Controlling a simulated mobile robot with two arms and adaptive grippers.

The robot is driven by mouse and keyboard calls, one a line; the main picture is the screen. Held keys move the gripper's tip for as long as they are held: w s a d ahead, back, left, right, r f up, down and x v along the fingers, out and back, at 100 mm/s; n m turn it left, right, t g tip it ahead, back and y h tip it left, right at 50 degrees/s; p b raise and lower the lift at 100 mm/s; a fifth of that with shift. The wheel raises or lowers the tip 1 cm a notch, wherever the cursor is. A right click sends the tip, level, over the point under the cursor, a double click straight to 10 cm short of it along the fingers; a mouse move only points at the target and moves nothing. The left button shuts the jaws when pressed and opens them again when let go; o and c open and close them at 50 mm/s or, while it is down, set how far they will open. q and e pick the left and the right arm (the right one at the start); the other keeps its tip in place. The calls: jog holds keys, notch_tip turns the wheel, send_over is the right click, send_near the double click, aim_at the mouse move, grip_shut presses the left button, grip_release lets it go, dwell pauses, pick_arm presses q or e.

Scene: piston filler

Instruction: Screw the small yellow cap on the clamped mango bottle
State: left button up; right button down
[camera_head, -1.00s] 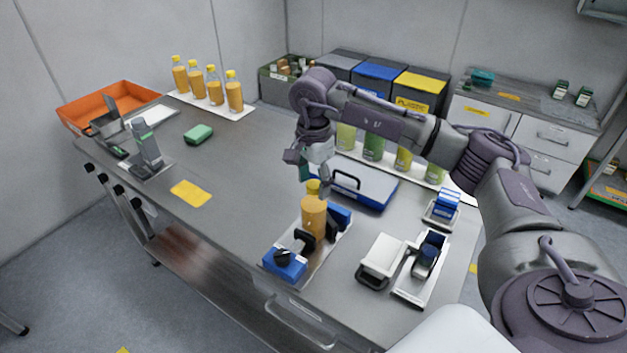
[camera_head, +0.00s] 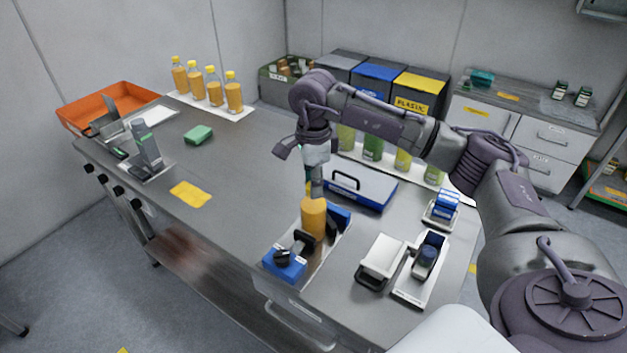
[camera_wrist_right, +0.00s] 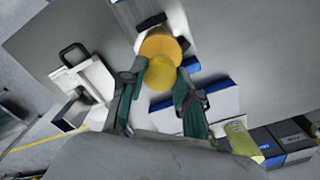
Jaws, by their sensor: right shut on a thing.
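The orange mango bottle (camera_head: 313,222) stands upright in the blue clamp (camera_head: 286,263) on the bench. My right gripper (camera_head: 314,188) is directly above the bottle, pointing down. In the right wrist view the small yellow cap (camera_wrist_right: 160,76) is between the two green-padded fingers of my right gripper (camera_wrist_right: 163,72), which are shut on it. The bottle (camera_wrist_right: 160,44) is right behind the cap there, in line with it. In the head view the gripper hides the cap, and I cannot tell how far it is threaded. My left gripper is not in view.
A blue-and-white case (camera_head: 360,187) lies just behind the clamp. A white-lidded device (camera_head: 383,258) and a black holder (camera_head: 424,262) are to the right. Several capped bottles (camera_head: 213,90) stand at the back left. A yellow cloth (camera_head: 190,194) lies left; bench around it is clear.

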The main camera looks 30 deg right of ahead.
jog(key=m, duration=0.5)
jog(key=m+p, duration=0.1)
jog(key=m, duration=0.4)
jog(key=c, duration=0.7)
grip_release()
jog(key=shift+f+n+b, duration=0.15)
jog(key=shift+n+b, duration=0.45)
jog(key=shift+n, duration=0.5)
jog(key=n+b, duration=0.1)
jog(key=n, duration=0.4)
jog(key=n+b, duration=0.1)
jog(key=n, duration=0.4)
jog(key=shift+b, duration=0.3)
jog(key=shift+n, duration=1.2)
